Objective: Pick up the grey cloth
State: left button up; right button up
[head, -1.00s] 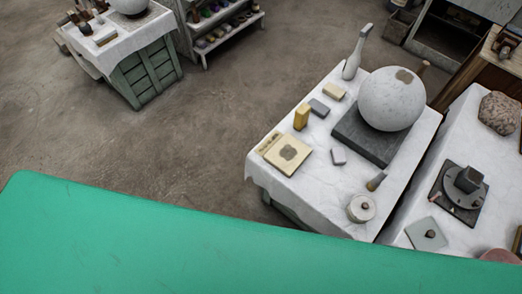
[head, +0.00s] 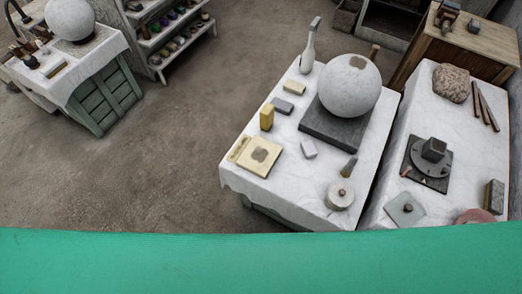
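I cannot make out a grey cloth for certain. On the white-covered middle table (head: 285,187) lie a small dark grey block-like piece (head: 282,105) and a small pale grey piece (head: 308,149). A flat grey-green square (head: 404,209) with a knob-like thing on it lies on the right table (head: 376,212). Whether any of these is cloth, I cannot tell. Neither of my grippers is in view.
A large plaster sphere (head: 349,87) rests on a dark slab (head: 333,131). Bare floor (head: 160,165) lies left of the table.

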aim_at(283, 107)
jog(key=i+j+z, duration=0.1)
jog(key=j, duration=0.2)
jog(key=i+j+z, duration=0.15)
jog(key=j, duration=0.2)
jog(key=i+j+z, duration=0.1)
jog(key=j, duration=0.2)
jog(key=i+j+z, duration=0.1)
jog(key=j, duration=0.25)
jog(key=i, duration=0.05)
